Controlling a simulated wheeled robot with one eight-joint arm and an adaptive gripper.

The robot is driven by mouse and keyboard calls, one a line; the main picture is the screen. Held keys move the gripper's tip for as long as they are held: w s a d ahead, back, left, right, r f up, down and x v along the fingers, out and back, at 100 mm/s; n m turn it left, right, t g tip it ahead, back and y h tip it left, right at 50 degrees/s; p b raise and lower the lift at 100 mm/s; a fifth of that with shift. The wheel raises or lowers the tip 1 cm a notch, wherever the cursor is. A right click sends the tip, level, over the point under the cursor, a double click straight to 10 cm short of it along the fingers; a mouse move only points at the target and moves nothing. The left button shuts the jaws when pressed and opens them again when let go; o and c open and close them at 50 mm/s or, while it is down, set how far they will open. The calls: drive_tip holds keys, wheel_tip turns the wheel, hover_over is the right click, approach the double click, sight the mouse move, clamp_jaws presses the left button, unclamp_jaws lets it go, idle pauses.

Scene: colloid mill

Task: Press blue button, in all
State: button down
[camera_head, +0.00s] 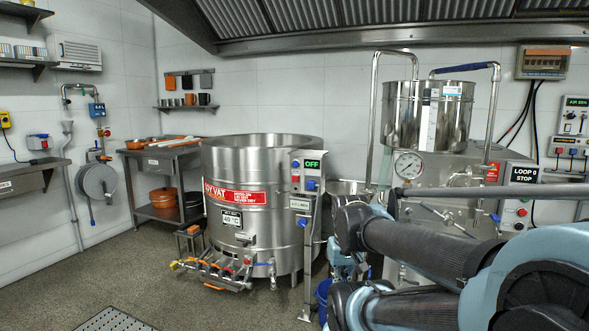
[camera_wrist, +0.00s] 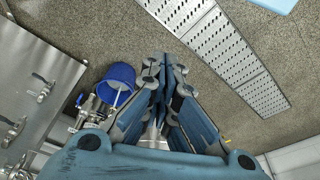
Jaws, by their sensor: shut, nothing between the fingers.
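In the head view, a grey control box (camera_head: 309,172) stands on a post in front of the big steel vat (camera_head: 262,150). Its display reads OFF in green. A second panel (camera_head: 522,175) at the right reads LOOP STOP and has a red button (camera_head: 522,212). My gripper (camera_wrist: 164,62) is shut and empty in the wrist view, pointing down over the floor, with no button near its fingertips. I cannot make it out clearly in the head view.
A blue bucket (camera_wrist: 118,78) lies left of my gripper, beside steel equipment with valves. A perforated floor grate (camera_wrist: 215,50) is to the right. In the head view, a steel tank (camera_head: 428,118) stands behind my arm. The floor in front of the vat is open at left.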

sight(294, 167)
drive_tip(key=shift+s+r, duration=0.1)
idle(0.4)
drive_tip(key=w+a+r+t, duration=0.15)
drive_tip(key=w+r, duration=0.25)
drive_tip(key=w, duration=0.5)
drive_tip(key=w+a+r+t, duration=0.1)
drive_tip(key=w+r+t, duration=0.1)
drive_tip(key=w+r, duration=0.45)
drive_tip(key=w+a+r+t, duration=0.2)
drive_tip(key=w, duration=0.8)
drive_tip(key=w+a+r+t, duration=0.1)
drive_tip(key=w+a+r, duration=0.1)
drive_tip(key=w, duration=0.7)
drive_tip(key=w+a+r+t+y, duration=0.1)
drive_tip(key=w+a+r+t, duration=0.1)
drive_tip(key=w, duration=0.8)
drive_tip(key=w+a+r+t+y, duration=0.1)
drive_tip(key=w+a, duration=0.3)
drive_tip(key=w, duration=0.5)
drive_tip(key=shift+w+a+r+m, duration=0.25)
drive_tip(key=shift+a+r+m, duration=0.05)
drive_tip(key=shift+r, duration=0.3)
drive_tip(key=shift+w+d+t, duration=0.1)
drive_tip(key=shift+t, duration=0.15)
